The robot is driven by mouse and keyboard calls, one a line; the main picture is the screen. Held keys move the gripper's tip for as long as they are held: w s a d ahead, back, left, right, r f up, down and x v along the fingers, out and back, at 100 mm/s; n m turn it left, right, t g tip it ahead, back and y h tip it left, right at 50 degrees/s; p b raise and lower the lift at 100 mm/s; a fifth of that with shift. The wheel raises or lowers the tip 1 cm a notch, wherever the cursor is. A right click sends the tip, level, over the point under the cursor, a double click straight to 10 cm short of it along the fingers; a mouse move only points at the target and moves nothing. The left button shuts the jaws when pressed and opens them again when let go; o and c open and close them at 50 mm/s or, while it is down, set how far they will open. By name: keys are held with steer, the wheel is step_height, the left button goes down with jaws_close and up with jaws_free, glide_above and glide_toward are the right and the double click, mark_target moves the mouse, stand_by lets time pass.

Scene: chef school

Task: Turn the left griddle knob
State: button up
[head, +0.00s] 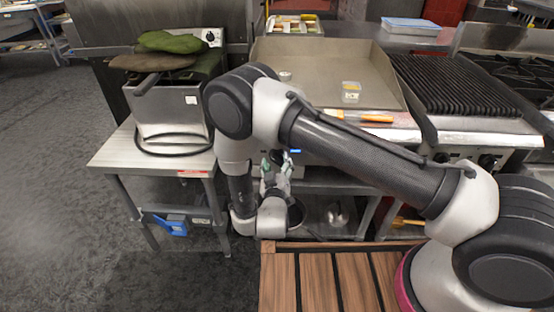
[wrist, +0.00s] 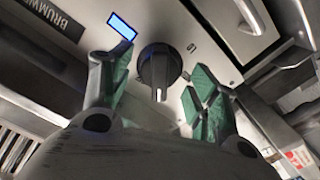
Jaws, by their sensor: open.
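The griddle (head: 318,64) stands behind my arm in the head view, with a flat grey plate and raised side walls. A black griddle knob (wrist: 158,68) shows in the middle of the wrist view, on the pale front panel (wrist: 165,22). My gripper (wrist: 156,80) is open, with green-padded fingers spread on the left and right of the knob. The knob appears between the fingers, with visible gaps on both sides. In the head view my gripper (head: 279,163) is by the griddle's front, and the knob is hidden there.
A lit blue display (wrist: 122,26) sits left of the knob. A fryer (head: 170,110) with green and brown cloths stands left. A ribbed grill (head: 453,85) adjoins right.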

steer(key=shift+w, duration=1.35)
steer(key=c, duration=0.7)
